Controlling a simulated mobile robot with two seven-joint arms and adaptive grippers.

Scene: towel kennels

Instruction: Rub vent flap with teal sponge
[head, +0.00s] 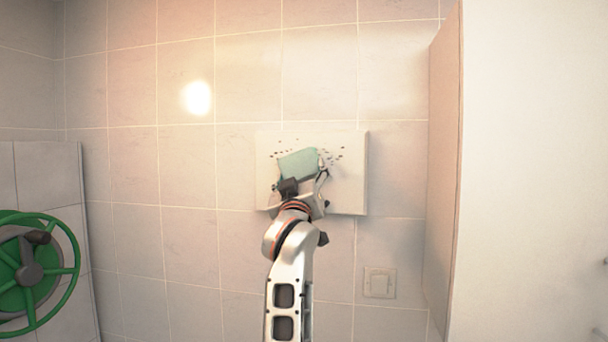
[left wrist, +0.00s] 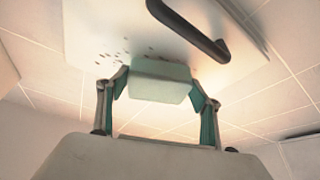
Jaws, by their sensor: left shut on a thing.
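The vent flap (head: 348,190) is a pale square panel on the tiled wall, with dark specks across its upper part. In the left wrist view the flap (left wrist: 110,25) shows a dark bar handle (left wrist: 190,30) and specks beside the sponge. The teal sponge (head: 298,163) is a pale block in front of the flap. My left gripper (head: 302,178) is shut on the sponge, with one finger on each side in the left wrist view (left wrist: 160,85). The sponge appears close to the flap; I cannot tell if it touches. My right gripper is not in view.
A green handwheel (head: 68,270) is at the lower left. A light switch (head: 379,282) sits on the wall below and right of the flap. A pale partition (head: 530,170) stands at the right. The tiled wall left of the flap is clear.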

